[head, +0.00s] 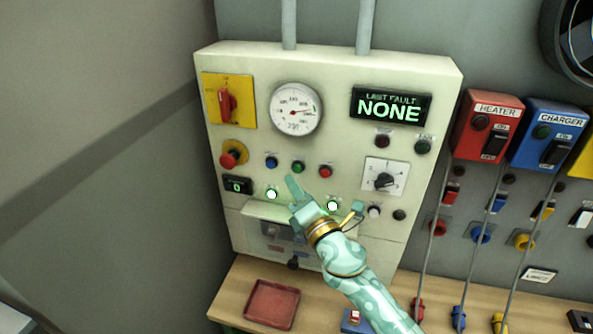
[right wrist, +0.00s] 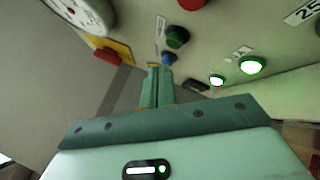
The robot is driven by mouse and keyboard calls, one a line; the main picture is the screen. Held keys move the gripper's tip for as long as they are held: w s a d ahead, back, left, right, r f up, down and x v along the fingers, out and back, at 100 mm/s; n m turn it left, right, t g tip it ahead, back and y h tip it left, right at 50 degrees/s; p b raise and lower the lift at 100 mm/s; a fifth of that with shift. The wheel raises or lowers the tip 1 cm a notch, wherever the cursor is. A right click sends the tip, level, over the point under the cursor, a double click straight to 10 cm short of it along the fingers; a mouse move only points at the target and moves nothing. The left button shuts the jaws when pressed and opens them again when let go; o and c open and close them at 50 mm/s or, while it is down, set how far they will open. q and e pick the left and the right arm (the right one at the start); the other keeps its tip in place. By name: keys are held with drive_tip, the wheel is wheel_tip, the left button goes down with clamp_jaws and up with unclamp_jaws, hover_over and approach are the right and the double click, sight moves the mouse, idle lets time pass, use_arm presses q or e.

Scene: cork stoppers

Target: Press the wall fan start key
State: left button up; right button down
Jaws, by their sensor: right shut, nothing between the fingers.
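The cream control panel (head: 340,75) carries a row of small keys: a blue key (head: 271,162), a green key (head: 298,167) and a red key (head: 325,171). Their labels are too small to read, so I cannot tell which is the wall fan start key. My right gripper (head: 291,183) is shut and empty, with its fingertips just below the green key in the head view. In the right wrist view the fingertips (right wrist: 160,68) are close to the blue key (right wrist: 168,58) and the green key (right wrist: 176,36). Contact cannot be told. My left gripper is out of view.
Two lit white-green buttons (head: 271,194) (head: 332,206) sit below the row. A red mushroom knob (head: 229,160) is at left, a rotary dial (head: 384,180) at right. A display (head: 390,106) reads NONE. A red tray (head: 271,304) lies on the wooden bench (head: 232,290).

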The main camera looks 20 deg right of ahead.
drive_tip(key=shift+w+d, duration=0.35)
drive_tip(key=shift+w, duration=0.2)
drive_tip(key=shift+w+d, duration=0.1)
idle(1.7)
drive_tip(key=shift+w+d, duration=0.15)
drive_tip(key=shift+w, duration=0.1)
drive_tip(key=shift+w+d, duration=0.25)
drive_tip(key=shift+w, duration=0.1)
idle(0.7)
drive_tip(key=shift+s+r, duration=0.1)
drive_tip(key=shift+s+a, duration=0.5)
drive_tip(key=shift+s, duration=0.15)
